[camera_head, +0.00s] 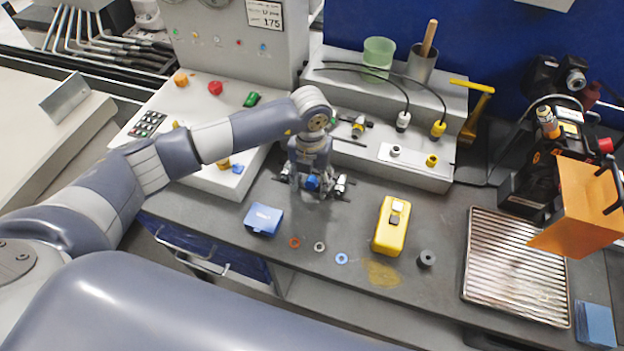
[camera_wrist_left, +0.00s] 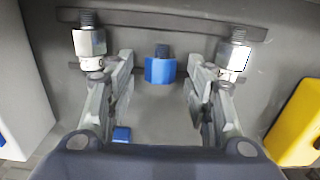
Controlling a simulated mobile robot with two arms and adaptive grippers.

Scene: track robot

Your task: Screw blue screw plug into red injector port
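My left gripper (camera_head: 313,184) points down over the bench in front of the grey stepped stand. In the left wrist view its two fingers (camera_wrist_left: 160,85) are spread wide. A blue plug (camera_wrist_left: 160,70) with a dark stem lies between and beyond the fingertips, with clear gaps on both sides. The blue plug also shows under the gripper in the head view (camera_head: 312,183). A silver fitting with a threaded end (camera_wrist_left: 90,45) and a matching one (camera_wrist_left: 236,52) flank it along a dark bar (camera_wrist_left: 160,20). I cannot make out a red injector port. My right gripper is out of view.
A blue box (camera_head: 263,219), a yellow device (camera_head: 391,226) and small rings, including a red one (camera_head: 294,242), lie nearby. A grey stand (camera_head: 440,165) with cables is behind. A ribbed tray (camera_head: 515,268) and orange-panelled machine (camera_head: 575,205) are at right.

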